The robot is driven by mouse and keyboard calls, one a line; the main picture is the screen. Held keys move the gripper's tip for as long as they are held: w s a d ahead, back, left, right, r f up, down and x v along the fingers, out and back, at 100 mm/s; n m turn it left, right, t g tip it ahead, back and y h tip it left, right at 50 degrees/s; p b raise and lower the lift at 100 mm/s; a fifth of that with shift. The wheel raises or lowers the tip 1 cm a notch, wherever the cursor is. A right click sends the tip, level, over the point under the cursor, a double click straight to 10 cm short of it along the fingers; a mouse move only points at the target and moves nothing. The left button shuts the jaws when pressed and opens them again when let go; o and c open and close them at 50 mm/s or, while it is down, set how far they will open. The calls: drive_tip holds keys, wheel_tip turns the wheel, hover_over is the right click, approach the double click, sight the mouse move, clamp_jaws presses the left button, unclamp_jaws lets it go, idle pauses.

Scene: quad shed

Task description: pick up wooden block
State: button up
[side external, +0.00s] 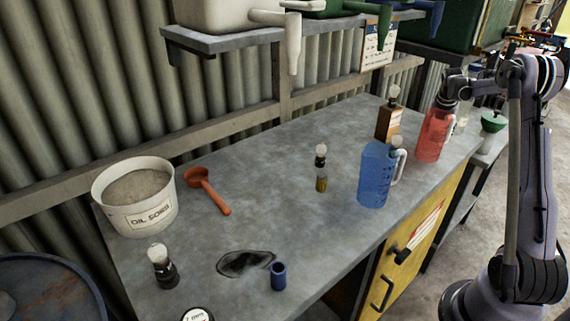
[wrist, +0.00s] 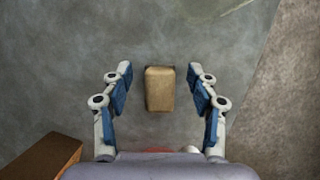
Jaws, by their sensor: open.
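The wooden block (wrist: 160,89) is a small tan, upright-looking rectangle lying on the grey bench top in the wrist view. My gripper (wrist: 159,76) is open, with one blue-padded finger on each side of the block and a clear gap on both sides. The fingers do not appear to touch it. How high they are above the bench I cannot tell. In the side external view I cannot make out the block; the area by my wrist is partly hidden behind the red jug (side external: 432,136).
A brown bottle (side external: 388,123) and a blue jug (side external: 374,178) stand near the red jug. A brown box-like shape (wrist: 42,158) is at lower left of the wrist view. The bench edge (wrist: 252,88) runs right of the block. The bench around the block is clear.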

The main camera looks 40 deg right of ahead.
drive_tip(key=c, duration=1.2)
drive_tip(key=shift+r, duration=0.15)
drive_tip(key=shift+c, duration=0.2)
